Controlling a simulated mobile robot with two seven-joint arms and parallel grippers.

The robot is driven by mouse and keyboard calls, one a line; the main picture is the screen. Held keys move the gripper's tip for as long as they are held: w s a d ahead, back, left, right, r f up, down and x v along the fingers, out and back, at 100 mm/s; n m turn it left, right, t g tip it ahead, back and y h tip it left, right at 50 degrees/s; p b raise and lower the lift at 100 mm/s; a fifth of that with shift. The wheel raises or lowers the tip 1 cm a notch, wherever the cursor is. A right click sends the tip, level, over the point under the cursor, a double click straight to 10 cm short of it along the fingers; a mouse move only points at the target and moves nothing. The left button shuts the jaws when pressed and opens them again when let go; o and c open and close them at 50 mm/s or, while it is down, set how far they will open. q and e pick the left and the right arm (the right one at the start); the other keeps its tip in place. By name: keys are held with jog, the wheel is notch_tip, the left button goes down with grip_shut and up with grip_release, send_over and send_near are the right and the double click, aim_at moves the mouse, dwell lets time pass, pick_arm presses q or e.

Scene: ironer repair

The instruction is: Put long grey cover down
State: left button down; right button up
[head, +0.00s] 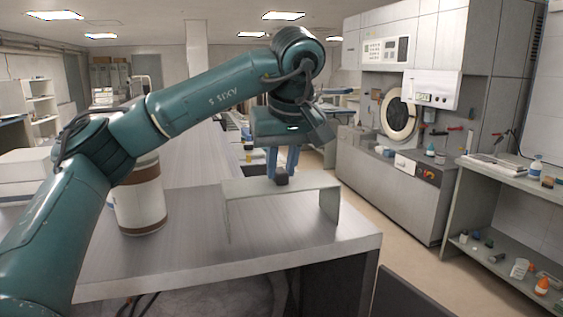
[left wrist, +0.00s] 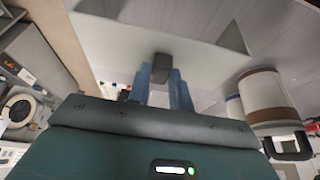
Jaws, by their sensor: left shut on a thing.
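The long grey cover (head: 315,183) is a pale plate with bent-down ends and a dark knob (head: 281,179) on top. It is level over the front right part of the grey table (head: 170,262). Its lower edges are at or just above the tabletop; I cannot tell whether they touch. My left gripper (head: 282,170) points down from above, its blue fingers shut on the knob. In the left wrist view the cover (left wrist: 115,40) lies beyond the fingers, with the knob (left wrist: 161,68) between their tips. My right gripper is not in view.
A white and brown drum (head: 140,205) stands on the table left of the cover, behind my left arm. The table's right edge is close to the cover. A grey machine (head: 395,185) with a round opening and a shelf (head: 505,240) with bottles stand to the right, across the floor.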

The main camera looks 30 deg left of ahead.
pick_arm(q)
jog(key=c, duration=1.3)
grip_release()
jog(key=shift+o, duration=0.2)
jog(key=shift+r, duration=0.25)
jog(key=v, duration=1.1)
jog(key=shift+d+r, duration=0.15)
jog(key=shift+r, duration=0.2)
jog(key=shift+s, duration=0.1)
